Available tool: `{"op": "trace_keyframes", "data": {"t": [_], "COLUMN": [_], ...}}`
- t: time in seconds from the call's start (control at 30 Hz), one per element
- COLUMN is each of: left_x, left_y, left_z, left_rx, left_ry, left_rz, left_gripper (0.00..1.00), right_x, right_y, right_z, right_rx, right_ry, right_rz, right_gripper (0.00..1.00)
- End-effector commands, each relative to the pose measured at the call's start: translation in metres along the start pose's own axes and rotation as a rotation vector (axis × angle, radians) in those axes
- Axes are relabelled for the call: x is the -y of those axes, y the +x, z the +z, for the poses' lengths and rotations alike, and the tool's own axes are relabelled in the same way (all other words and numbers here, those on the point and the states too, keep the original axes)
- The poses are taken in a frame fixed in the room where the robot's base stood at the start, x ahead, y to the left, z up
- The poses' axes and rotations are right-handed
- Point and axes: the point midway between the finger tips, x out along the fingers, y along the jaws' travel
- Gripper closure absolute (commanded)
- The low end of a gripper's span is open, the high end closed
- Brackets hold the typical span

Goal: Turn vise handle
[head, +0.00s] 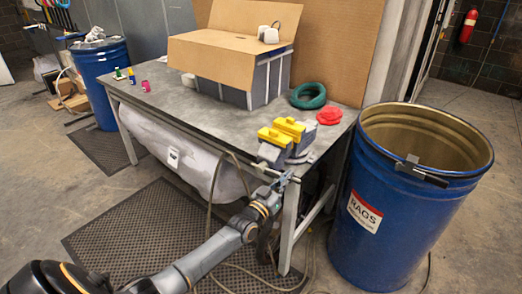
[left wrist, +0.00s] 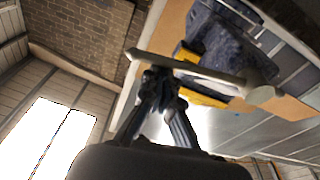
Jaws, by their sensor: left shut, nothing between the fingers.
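A blue vise (head: 274,154) with yellow jaw covers (head: 289,128) is mounted at the front right corner of the workbench. Its thin handle bar (head: 256,166) sticks out at the front. In the left wrist view the grey handle (left wrist: 190,66) runs slanting across, with a round knob at its right end, and the vise body (left wrist: 222,38) is behind it. My left gripper (head: 286,179) is shut and empty. Its fingertips (left wrist: 162,84) are right by the handle in the left wrist view; I cannot tell whether they touch it. My right gripper is not in view.
The workbench (head: 195,103) carries a cardboard box (head: 225,60), a green coil (head: 308,96), a red cloth (head: 329,115) and small bottles. A blue rags drum (head: 385,235) stands close to the right of the vise. A hose hangs under the bench front.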

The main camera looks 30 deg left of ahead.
Motion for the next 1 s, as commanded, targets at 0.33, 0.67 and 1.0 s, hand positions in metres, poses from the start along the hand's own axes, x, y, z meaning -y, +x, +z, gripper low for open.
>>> {"op": "trace_keyframes", "data": {"t": [0.33,0.67,1.0], "left_x": [0.002,0.015,0.039], "left_y": [-0.006,-0.011,-0.015], "left_z": [0.045,0.079,0.108], "left_rx": [0.002,0.002,0.003], "left_ry": [0.329,0.641,0.960], "left_rz": [0.046,0.089,0.133], "left_gripper": [1.00,1.00,1.00], "right_x": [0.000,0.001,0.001], "right_y": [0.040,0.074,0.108], "right_z": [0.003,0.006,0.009], "right_rx": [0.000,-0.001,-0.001], "right_ry": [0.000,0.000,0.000], "right_rz": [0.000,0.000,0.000], "right_gripper": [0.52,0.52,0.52]}}
